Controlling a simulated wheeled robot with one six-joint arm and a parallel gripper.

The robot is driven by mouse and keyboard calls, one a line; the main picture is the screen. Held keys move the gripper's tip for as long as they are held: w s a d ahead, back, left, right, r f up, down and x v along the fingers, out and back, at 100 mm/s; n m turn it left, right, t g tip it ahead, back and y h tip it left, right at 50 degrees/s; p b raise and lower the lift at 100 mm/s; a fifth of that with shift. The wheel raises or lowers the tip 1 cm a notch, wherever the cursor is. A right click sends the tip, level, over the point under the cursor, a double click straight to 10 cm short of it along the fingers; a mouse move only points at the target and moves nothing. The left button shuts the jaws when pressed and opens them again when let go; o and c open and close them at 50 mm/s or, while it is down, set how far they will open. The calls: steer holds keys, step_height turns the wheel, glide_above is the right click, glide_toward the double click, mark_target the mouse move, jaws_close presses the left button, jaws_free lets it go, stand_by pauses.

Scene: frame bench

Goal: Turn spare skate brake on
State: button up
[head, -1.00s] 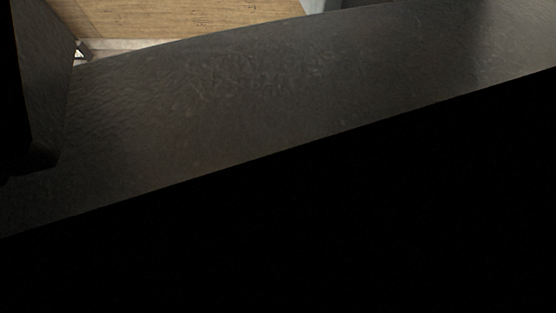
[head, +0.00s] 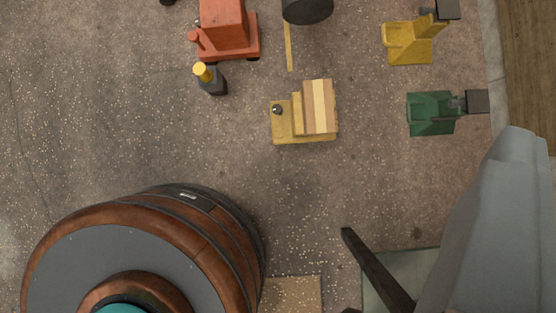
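A low yellow skate-like block (head: 287,132) with a striped wooden pad (head: 319,107) sits on the speckled floor near the middle of the head view. A small dark knob (head: 277,109) stands on its left end; I cannot tell its setting. An orange wheeled unit (head: 224,30) is at the upper left. A dark post with a yellow cap (head: 203,73) stands just below it. I cannot tell which is the spare skate. I cannot make out gripper fingers in this view.
A large brown banded cylinder (head: 235,230) fills the lower left. A grey rounded body (head: 500,220) and dark bar (head: 376,270) occupy the lower right. Yellow (head: 408,47) and green (head: 431,113) jack-like units stand upper right. A dark cylinder (head: 307,9) is at the top. Left floor is clear.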

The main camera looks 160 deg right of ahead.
steer(key=w+a+f+n+g, duration=0.1)
steer(key=w+a+f+n, duration=0.1)
steer(key=a+f, duration=0.35)
steer(key=w+a+f+n+g, duration=0.2)
steer(key=a+f+n, duration=0.1)
steer(key=f, duration=0.6)
steer(key=n+g+h, duration=0.3)
steer(key=n, duration=0.6)
glide_above(277, 109)
steer(key=a, duration=0.2)
step_height(277, 109, down, 31)
steer(key=s+a+f+n+h, duration=0.1)
steer(key=s+f+n, duration=0.2)
steer(key=f, duration=0.4)
steer(key=s+a+f+n+h, duration=0.1)
steer(key=s+f+n, duration=0.15)
steer(key=f, duration=0.45)
steer(key=shift+m+g+y, duration=0.25)
steer(key=shift+g+y, duration=0.05)
steer(key=x, duration=1.6)
steer(key=shift+w+f, duration=0.1)
steer(key=shift+f, duration=0.3)
steer(key=c, duration=1)
